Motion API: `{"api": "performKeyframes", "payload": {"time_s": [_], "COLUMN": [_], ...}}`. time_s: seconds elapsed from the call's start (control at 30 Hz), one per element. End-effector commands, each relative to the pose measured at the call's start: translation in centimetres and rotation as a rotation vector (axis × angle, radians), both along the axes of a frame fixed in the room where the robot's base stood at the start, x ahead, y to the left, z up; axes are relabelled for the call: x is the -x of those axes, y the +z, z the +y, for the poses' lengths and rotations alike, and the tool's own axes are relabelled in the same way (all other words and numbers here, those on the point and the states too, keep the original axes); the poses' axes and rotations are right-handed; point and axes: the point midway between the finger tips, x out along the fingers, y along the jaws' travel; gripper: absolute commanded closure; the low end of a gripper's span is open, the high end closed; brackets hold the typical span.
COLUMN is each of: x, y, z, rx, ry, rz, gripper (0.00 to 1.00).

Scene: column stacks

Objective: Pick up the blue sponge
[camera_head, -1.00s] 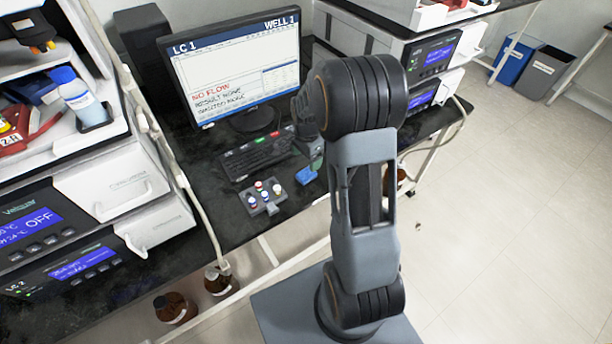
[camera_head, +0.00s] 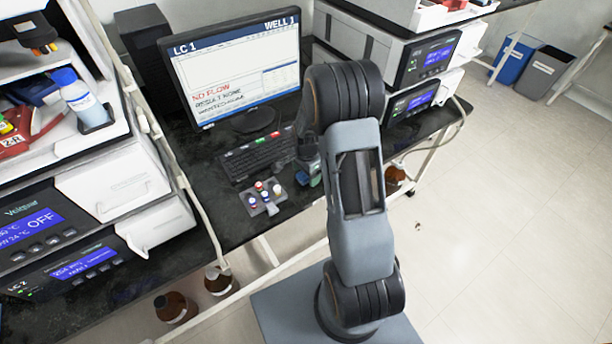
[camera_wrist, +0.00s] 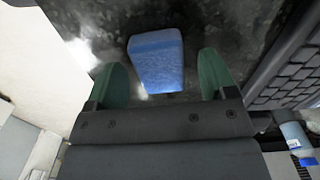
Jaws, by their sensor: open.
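In the wrist view the blue sponge (camera_wrist: 157,62) lies on the black bench top, between and slightly beyond the two green fingers of my gripper (camera_wrist: 160,80). The fingers are apart, with a gap on each side of the sponge. In the head view my gripper (camera_head: 312,172) is low over the bench, right of the vial holder. Only a small blue bit of the sponge (camera_head: 301,178) shows there, mostly hidden by my gripper and arm.
A keyboard (camera_head: 258,157) lies left of my gripper, and it also shows at the right of the wrist view (camera_wrist: 290,75). A vial holder (camera_head: 264,198) with several capped vials stands close by. A monitor (camera_head: 235,70) stands behind. Instruments (camera_head: 425,60) stand at the right.

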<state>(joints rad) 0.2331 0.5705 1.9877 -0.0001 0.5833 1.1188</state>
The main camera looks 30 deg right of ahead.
Motion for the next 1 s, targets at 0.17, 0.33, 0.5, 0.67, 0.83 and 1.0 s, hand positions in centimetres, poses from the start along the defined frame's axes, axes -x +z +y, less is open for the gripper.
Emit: {"api": "performKeyframes", "payload": {"time_s": [0.17,0.33,0.5,0.67,0.83,1.0], "x": [0.0,0.0,0.0,0.0,0.0,-0.1], "y": [0.0,0.0,0.0,0.0,0.1,1.1], "z": [0.0,0.0,0.0,0.0,0.0,0.0], "rx": [0.0,0.0,0.0,0.0,0.0,0.001], "ry": [0.0,0.0,0.0,0.0,0.0,0.0], "rz": [0.0,0.0,0.0,0.0,0.0,-0.002], "gripper": [0.36,0.52,0.68,0.76,0.76,0.76]}}
